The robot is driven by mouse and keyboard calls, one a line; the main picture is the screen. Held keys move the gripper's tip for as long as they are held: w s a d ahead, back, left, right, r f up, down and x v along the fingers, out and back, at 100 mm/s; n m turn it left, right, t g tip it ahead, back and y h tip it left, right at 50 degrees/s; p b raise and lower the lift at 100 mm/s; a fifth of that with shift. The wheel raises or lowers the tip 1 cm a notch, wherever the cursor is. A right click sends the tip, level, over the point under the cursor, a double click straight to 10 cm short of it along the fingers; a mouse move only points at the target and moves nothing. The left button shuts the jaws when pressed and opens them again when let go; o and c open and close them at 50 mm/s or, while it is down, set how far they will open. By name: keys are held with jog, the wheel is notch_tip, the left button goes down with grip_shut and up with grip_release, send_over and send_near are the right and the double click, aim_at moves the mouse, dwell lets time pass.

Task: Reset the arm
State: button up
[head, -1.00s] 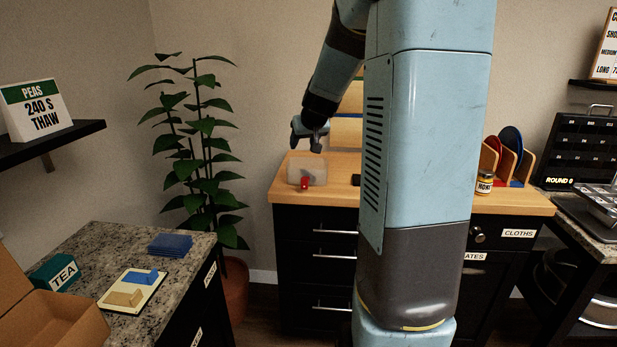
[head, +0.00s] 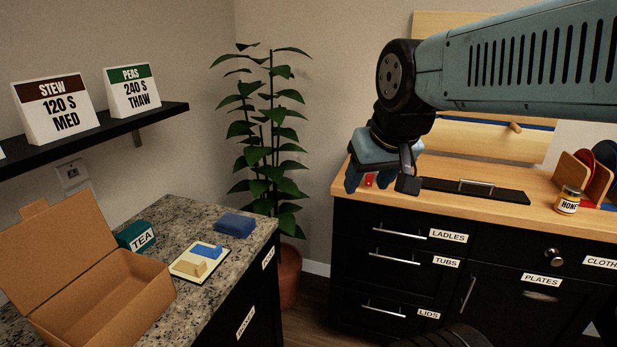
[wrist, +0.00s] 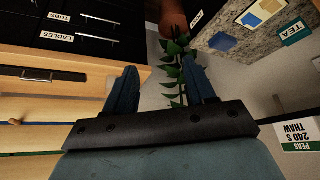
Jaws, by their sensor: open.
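My gripper (head: 382,182) hangs in front of the wooden-topped cabinet in the head view, with its fingers pointing down. In the wrist view my gripper (wrist: 160,88) shows two dark blue fingers spread apart, with nothing between them but the plant and wall beyond. It is open and empty. A small red thing (head: 369,180) shows beside the fingers on the wooden counter, mostly hidden behind my gripper.
A potted plant (head: 268,150) stands in the corner.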

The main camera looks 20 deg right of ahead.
jog(key=shift+s+d+f, duration=0.1)
jog(key=shift+s+f, duration=0.05)
jog(key=shift+s, duration=0.45)
jog(key=shift+s+d+f, duration=0.1)
jog(key=shift+s, duration=0.45)
jog(key=shift+w, duration=0.1)
